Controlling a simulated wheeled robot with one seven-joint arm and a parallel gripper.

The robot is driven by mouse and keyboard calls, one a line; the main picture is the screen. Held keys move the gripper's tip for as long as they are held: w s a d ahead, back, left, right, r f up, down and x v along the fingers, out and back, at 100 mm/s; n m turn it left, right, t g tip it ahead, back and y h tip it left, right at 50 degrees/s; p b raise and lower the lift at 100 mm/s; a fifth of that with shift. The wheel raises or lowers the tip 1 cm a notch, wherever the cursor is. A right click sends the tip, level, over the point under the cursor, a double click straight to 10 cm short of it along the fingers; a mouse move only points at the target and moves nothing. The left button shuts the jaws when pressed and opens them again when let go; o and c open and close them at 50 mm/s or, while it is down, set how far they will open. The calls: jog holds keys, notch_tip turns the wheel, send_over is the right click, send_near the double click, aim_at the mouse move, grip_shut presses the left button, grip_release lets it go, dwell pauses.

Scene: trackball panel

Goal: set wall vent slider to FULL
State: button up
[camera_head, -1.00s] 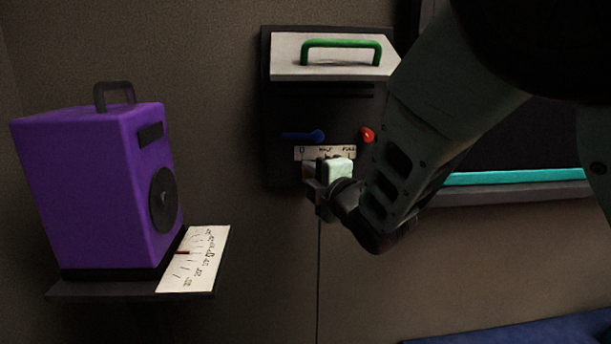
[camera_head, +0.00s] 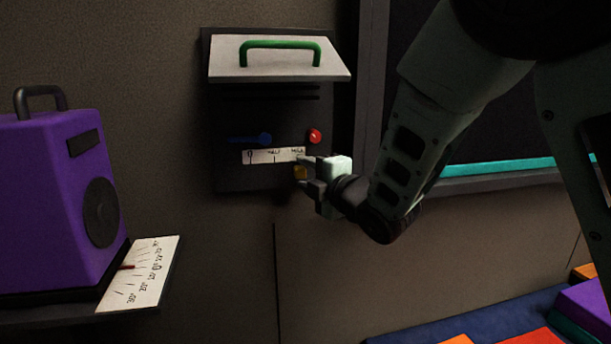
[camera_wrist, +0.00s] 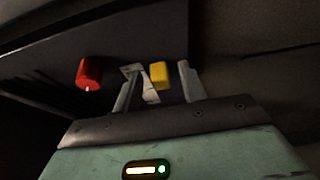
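The wall vent panel (camera_head: 235,180) is dark, with a white scale strip (camera_head: 262,157) marked 0, HALF and FULL. A yellow slider knob (camera_head: 300,173) sits below the FULL end of the strip. My gripper (camera_head: 308,174) is at the panel's lower right, with its fingers around the knob. In the wrist view, the yellow knob (camera_wrist: 160,75) stands between the two fingers of my gripper (camera_wrist: 160,88), with a gap visible on each side. The gripper is open. Part of the scale strip (camera_wrist: 133,70) shows behind the left finger.
A red knob (camera_head: 315,136) and a blue lever (camera_head: 252,139) are above the strip. A pale flap with a green handle (camera_head: 281,45) juts out above. A purple box (camera_head: 50,200) stands on a shelf at left. A dark framed board with a teal ledge (camera_head: 500,167) is at right.

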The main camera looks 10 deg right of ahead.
jog(key=shift+s, duration=0.1)
jog(key=b+v, duration=0.8)
jog(key=v, duration=0.3)
jog(key=shift+s+d, duration=0.15)
jog(key=shift+s, duration=0.2)
dwell(0.4)
